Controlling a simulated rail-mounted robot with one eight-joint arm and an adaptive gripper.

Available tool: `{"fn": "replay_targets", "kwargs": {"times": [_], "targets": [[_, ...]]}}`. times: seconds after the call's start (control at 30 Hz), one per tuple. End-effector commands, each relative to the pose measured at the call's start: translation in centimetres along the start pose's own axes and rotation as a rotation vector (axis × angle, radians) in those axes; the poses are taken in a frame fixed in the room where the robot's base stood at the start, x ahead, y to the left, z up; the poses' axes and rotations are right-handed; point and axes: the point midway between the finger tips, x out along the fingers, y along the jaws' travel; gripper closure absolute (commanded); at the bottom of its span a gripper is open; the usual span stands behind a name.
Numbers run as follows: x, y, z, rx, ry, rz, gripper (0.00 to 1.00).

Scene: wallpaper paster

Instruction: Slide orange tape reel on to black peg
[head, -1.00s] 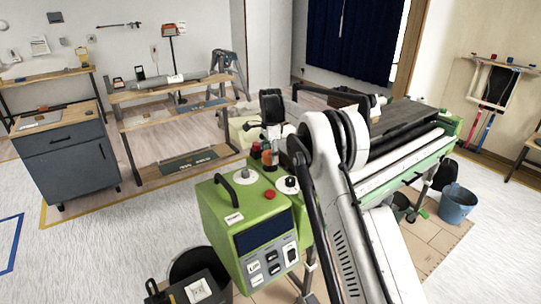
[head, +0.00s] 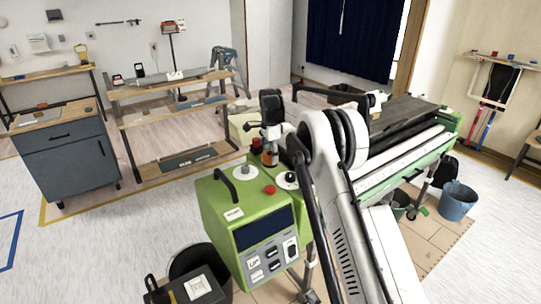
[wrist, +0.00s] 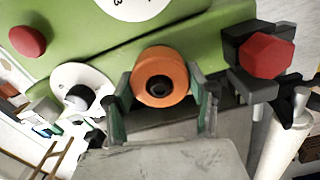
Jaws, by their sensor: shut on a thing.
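The orange tape reel (wrist: 148,62) is between the two fingers of my gripper (wrist: 160,110) in the wrist view, one finger on each side. My gripper is shut on it. The reel's round face points at the camera, with a dark centre. I cannot tell whether that dark centre is the black peg or only the reel's hole. In the head view the reel (head: 269,158) is small, just above the back of the green machine (head: 226,208), below my gripper (head: 272,147). My arm hides part of this area.
A red knob on a black holder (wrist: 267,55) stands close right of the reel in the wrist view. A white disc with a knob (wrist: 78,90) lies close left. A red button (wrist: 27,41) is farther left. A blue bucket (head: 458,201) stands on the floor at right.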

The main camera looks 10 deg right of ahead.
Motion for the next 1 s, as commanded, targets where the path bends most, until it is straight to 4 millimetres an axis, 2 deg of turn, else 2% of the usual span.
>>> {"fn": "replay_targets", "kwargs": {"times": [0.2,0.23,0.37,0.73,0.87,1.0], "targets": [[0.5,0.0,0.0,0.0,0.0,0.0,0.76],[0.5,0.0,0.0,0.0,0.0,0.0,0.44],[0.4,0.0,0.0,0.0,0.0,0.0,0.27],[-0.1,0.0,0.0,0.0,0.0,0.0,0.26],[-1.9,0.0,0.0,0.0,0.0,0.0,0.26],[-4.6,0.0,0.0,0.0,0.0,0.0,0.26]]}}
